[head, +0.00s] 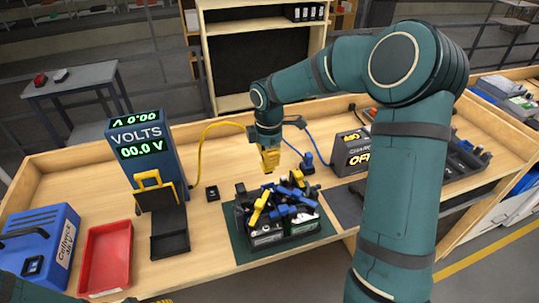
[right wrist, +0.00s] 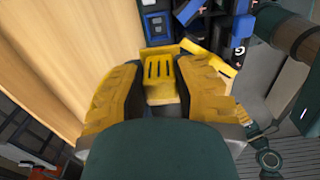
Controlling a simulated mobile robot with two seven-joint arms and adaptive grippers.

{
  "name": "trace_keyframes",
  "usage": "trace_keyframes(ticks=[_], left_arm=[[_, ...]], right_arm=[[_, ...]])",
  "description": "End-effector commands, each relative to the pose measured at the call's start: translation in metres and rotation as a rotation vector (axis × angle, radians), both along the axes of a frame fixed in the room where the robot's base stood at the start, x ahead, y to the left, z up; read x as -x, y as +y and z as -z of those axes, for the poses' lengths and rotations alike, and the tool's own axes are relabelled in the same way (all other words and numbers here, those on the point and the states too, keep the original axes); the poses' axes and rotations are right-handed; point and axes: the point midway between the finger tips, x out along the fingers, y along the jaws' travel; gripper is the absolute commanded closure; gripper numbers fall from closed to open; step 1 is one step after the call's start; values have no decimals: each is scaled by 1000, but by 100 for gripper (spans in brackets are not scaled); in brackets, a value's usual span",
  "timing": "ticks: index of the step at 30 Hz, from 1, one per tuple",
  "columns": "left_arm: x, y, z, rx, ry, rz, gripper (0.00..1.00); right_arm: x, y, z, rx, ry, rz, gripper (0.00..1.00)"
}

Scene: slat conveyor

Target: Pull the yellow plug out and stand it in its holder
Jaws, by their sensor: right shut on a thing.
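My right gripper (head: 269,160) hangs over the workbench, just behind the battery cluster, pointing down. In the right wrist view its two yellow ridged fingers are closed around a yellow plug (right wrist: 161,78) with dark slots. A yellow cable (head: 205,128) arcs left from the gripper to behind the meter. A small black block (head: 212,193), apparently the holder, stands on the bench left of the gripper; nothing shows in it. The plug appears clear of the bench.
Batteries with yellow and blue clamps (head: 262,205) sit on a green mat (head: 243,253). The volts meter (head: 155,150), black stand (head: 168,240), red tray (head: 105,258) and blue case (head: 40,240) are left. A blue plug (head: 307,163) and charger (head: 352,152) are right.

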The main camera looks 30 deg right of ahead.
Motion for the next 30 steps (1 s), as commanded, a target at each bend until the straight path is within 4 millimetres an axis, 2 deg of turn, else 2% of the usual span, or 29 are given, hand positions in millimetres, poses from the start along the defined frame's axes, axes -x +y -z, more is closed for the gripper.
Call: trace_keyframes(ticks=[30], left_arm=[[0, 0, 0, 0, 0, 0, 52]], right_arm=[[-68, 86, 9, 0, -1, -1, 100]])
